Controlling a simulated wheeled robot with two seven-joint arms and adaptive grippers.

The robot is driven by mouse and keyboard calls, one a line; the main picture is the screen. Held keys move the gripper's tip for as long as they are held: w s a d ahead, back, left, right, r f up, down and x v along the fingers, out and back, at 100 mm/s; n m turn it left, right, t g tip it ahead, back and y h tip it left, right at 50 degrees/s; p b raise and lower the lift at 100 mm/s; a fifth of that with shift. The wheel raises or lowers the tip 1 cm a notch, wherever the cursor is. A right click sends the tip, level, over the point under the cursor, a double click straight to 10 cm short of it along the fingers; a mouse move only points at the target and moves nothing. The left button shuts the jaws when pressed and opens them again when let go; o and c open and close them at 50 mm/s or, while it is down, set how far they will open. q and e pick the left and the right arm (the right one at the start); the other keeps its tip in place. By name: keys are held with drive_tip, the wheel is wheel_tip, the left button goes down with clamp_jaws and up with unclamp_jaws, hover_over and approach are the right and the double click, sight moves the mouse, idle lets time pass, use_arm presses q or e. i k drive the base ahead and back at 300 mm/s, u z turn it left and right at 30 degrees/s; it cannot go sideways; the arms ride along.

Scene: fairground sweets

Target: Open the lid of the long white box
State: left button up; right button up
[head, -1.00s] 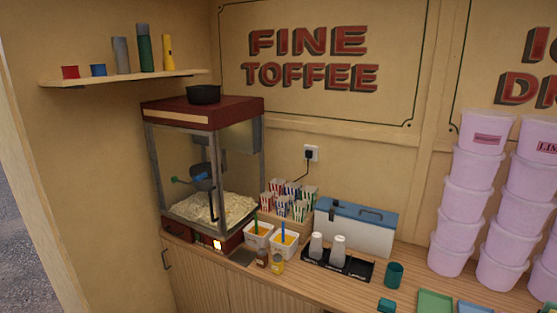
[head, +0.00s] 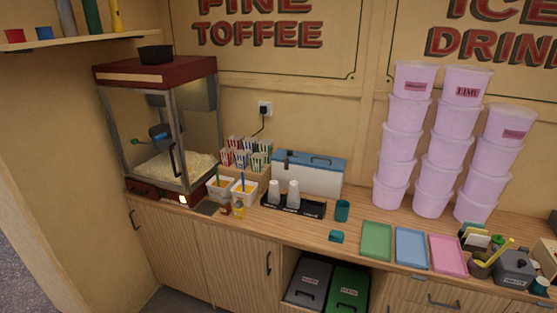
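The long white box (head: 305,180) stands on the wooden counter against the back wall, right of the striped popcorn bags. Its blue lid (head: 318,158) is shut and has a dark handle on top. A dark latch-like piece shows near the lid's left front. A black tray (head: 310,210) with white shakers (head: 293,193) stands in front of the box and hides part of its lower front. Neither of my grippers is in the head view.
A popcorn machine (head: 160,130) stands left of the box, with white tubs (head: 243,192) holding orange and yellow contents nearby. Stacked pink tubs (head: 398,145) stand to the right. A teal cup (head: 342,210) and coloured trays (head: 377,240) lie nearer the counter's front edge.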

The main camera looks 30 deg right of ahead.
sight(308, 157)
drive_tip(key=u, duration=0.3)
drive_tip(key=i, duration=1.6)
drive_tip(key=z, duration=1.45)
drive_tip(key=i, duration=0.85)
drive_tip(key=z, duration=0.85)
